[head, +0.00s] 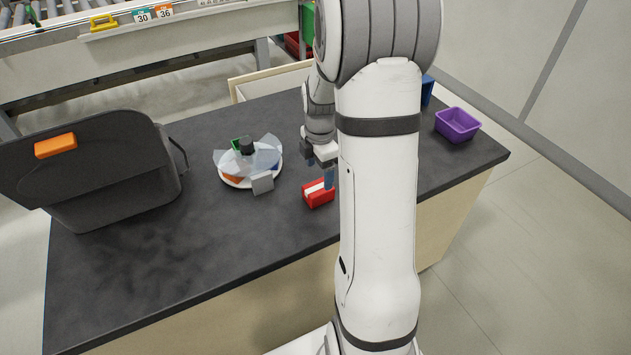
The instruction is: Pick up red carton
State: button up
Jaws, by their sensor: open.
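The red carton (318,194) is a small red box with a white band on top. It lies on the dark table, just left of my forearm. My gripper (321,182) is open and points down beside and above the carton. One bluish fingertip shows near the carton's right end, and another shows farther back to the left. I cannot tell whether a finger touches the carton. My arm hides part of the table to the right.
A white round plate (238,184) with a clear cover and coloured items stands left of the carton, a grey block (262,184) at its edge. A large dark bin (100,165) is at far left. A purple basket (457,125) stands right. The front table (220,250) is clear.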

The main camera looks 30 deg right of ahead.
aim_at(318, 187)
jog(key=shift+w+d+f+n, duration=0.15)
jog(key=shift+d+f+n, duration=0.1)
jog(key=shift+f+n, duration=0.1)
jog(key=f, duration=0.5)
jog(key=f+p, duration=0.1)
jog(key=f, duration=0.1)
jog(key=shift+a+f, duration=0.25)
jog(key=shift+f, duration=0.1)
jog(key=shift+c, duration=0.2)
jog(key=c, duration=1)
